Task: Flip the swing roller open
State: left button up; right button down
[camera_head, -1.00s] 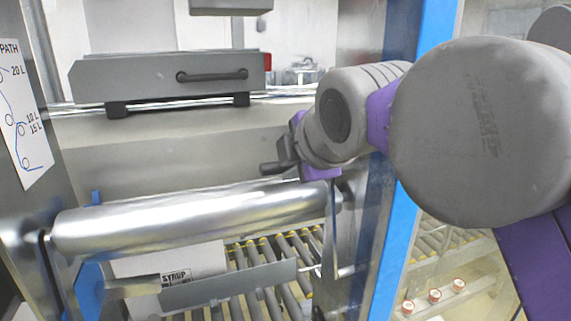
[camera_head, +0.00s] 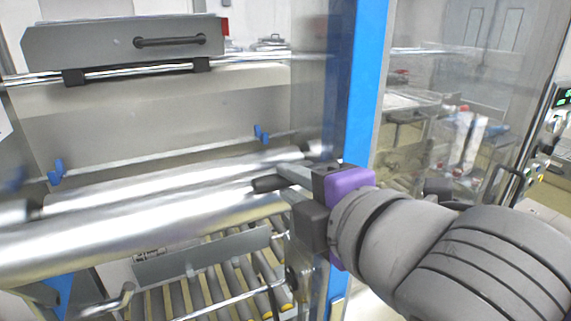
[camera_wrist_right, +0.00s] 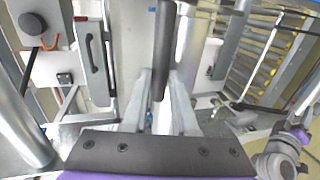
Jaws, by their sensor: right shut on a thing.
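The swing roller (camera_head: 120,228) is the large silver cylinder across the front of the machine. It runs from the left edge of the head view to near my right gripper. My right gripper (camera_head: 290,186) is at its right end, shut on a dark handle (camera_head: 266,184) whose tip sticks out to the left. In the right wrist view the dark handle (camera_wrist_right: 164,45) stands between the two fingers of my right gripper (camera_wrist_right: 162,98). The joint between handle and roller is hidden by the gripper. My left gripper is not in view.
A second silver roller (camera_head: 185,178) lies just behind, near small blue clips (camera_head: 262,134). A grey box with a handle (camera_head: 125,48) sits on rails above. A blue post (camera_head: 362,90) stands close to my right wrist. A roller conveyor (camera_head: 215,270) lies below.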

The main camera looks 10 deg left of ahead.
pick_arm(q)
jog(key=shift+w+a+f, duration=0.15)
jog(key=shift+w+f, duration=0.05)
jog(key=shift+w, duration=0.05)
pick_arm(e)
jog(key=shift+s+d+f, duration=0.1)
jog(key=shift+f, duration=0.75)
jog(key=c, duration=1)
grip_release()
jog(key=shift+r, duration=0.1)
jog(key=shift+s, duration=0.1)
pick_arm(q)
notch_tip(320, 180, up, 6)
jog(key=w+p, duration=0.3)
jog(key=p, duration=0.1)
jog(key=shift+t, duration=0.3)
pick_arm(e)
jog(key=v, duration=1)
jog(key=shift+s+d+r, duration=0.1)
jog(key=shift+d+r, duration=0.15)
